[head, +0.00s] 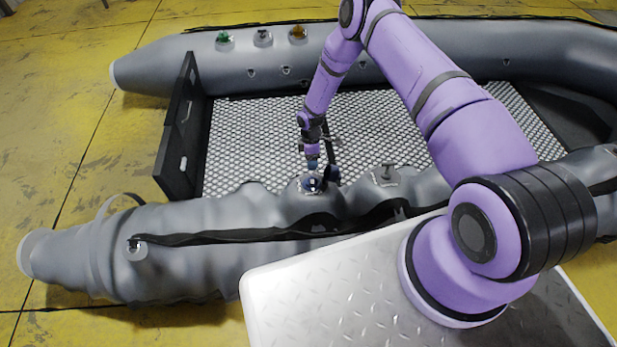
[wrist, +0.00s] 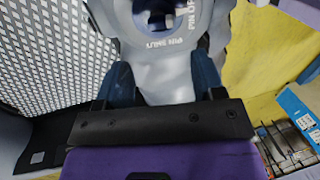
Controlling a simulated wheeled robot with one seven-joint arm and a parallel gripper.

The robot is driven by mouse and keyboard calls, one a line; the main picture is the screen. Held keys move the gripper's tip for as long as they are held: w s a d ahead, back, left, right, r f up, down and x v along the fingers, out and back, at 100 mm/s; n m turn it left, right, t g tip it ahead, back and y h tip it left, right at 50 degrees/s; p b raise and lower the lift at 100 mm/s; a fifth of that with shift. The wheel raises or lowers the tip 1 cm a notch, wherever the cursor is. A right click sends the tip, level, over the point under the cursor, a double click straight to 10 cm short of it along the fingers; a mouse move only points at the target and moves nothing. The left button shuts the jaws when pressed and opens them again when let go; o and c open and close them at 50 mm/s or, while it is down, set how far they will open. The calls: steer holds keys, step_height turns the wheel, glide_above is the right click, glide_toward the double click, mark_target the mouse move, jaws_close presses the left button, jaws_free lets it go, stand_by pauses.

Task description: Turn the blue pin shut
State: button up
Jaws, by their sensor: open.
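The blue pin (head: 311,185) sits in a round valve fitting on the near grey tube of the boat. In the wrist view the pin (wrist: 153,18) shows as a dark blue shape inside a pale lettered ring, cut off by the top edge. I cannot tell its exact angle. My gripper (head: 318,174) is right at the fitting, above and slightly behind the pin. In the wrist view my gripper (wrist: 163,78) is open, its two dark blue fingers on either side of the pale fitting's lower part. I cannot tell whether they touch it.
A second fitting with a dark pin (head: 387,171) stands to the right on the same tube, and another valve (head: 135,247) is at the left. Green (head: 223,37), dark (head: 263,37) and orange (head: 298,33) pins stand on the far tube. A black board (head: 178,135) rises at the left.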

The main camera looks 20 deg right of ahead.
mark_target(312, 178)
steer(key=f, duration=0.3)
steer(key=s+f, duration=0.1)
steer(key=f, duration=0.4)
steer(key=shift+s+a+f, duration=0.1)
steer(key=shift+s+f, duration=0.2)
steer(key=shift+s, duration=0.05)
steer(key=c, duration=0.9)
